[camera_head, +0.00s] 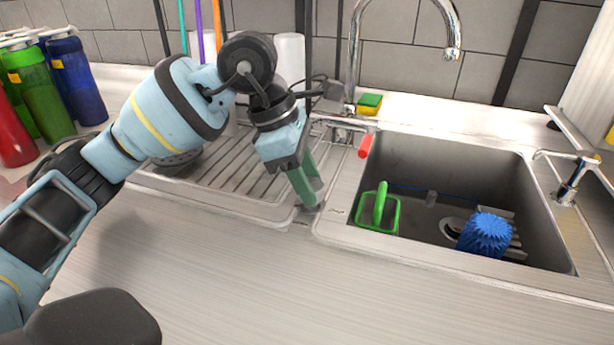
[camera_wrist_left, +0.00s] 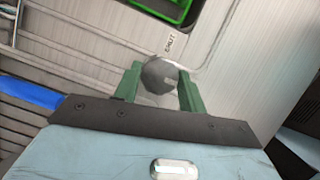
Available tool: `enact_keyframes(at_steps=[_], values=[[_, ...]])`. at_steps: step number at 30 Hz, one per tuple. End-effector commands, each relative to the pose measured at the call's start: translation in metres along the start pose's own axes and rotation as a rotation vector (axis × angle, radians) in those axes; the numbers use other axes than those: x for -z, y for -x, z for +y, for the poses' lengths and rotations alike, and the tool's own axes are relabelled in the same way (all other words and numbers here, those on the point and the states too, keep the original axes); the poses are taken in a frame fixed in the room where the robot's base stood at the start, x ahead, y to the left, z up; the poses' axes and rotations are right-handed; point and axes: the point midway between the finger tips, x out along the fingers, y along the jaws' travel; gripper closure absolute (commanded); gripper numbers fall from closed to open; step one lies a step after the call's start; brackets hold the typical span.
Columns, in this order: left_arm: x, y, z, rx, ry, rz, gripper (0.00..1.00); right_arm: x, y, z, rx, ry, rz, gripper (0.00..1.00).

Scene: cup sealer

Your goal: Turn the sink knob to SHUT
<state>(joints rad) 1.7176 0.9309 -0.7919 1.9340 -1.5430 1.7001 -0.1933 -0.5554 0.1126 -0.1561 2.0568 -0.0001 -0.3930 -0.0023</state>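The sink knob (camera_wrist_left: 158,74) is a round grey metal knob on the sink's steel rim in the left wrist view. A label reading SHUT (camera_wrist_left: 173,43) is on the steel just above it in that view. My left gripper (camera_head: 307,196) points down at the rim left of the sink basin (camera_head: 345,215). The fingers mostly hide the knob in the head view. The knob's pointing direction cannot be told. My right gripper is out of view.
A green-handled tool (camera_head: 380,207) and a blue spiky object (camera_head: 485,235) are in the basin. A ribbed drainboard (camera_head: 215,180) lies left. Coloured bottles (camera_head: 40,100) stand far left. The front counter (camera_head: 240,280) is clear.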

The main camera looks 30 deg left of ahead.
Motion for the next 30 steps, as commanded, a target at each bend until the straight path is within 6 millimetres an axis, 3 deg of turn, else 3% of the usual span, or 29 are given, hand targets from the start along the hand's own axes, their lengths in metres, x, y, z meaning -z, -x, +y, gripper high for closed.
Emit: enact_keyframes(at_steps=[1, 4, 17, 30], values=[[0.0, 0.0, 0.0, 0.001, 0.0, 0.0, 0.69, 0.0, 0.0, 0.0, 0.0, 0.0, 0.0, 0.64], [0.0, 0.0, 0.0, 0.001, 0.0, 0.0, 0.82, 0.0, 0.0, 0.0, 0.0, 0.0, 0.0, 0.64], [0.0, 0.001, -0.001, -0.035, 0.086, 0.0, 0.82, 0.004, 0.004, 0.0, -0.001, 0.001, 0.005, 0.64], [-0.002, 0.002, -0.003, -0.18, 0.431, -0.001, 0.82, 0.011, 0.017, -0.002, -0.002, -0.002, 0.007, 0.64]])
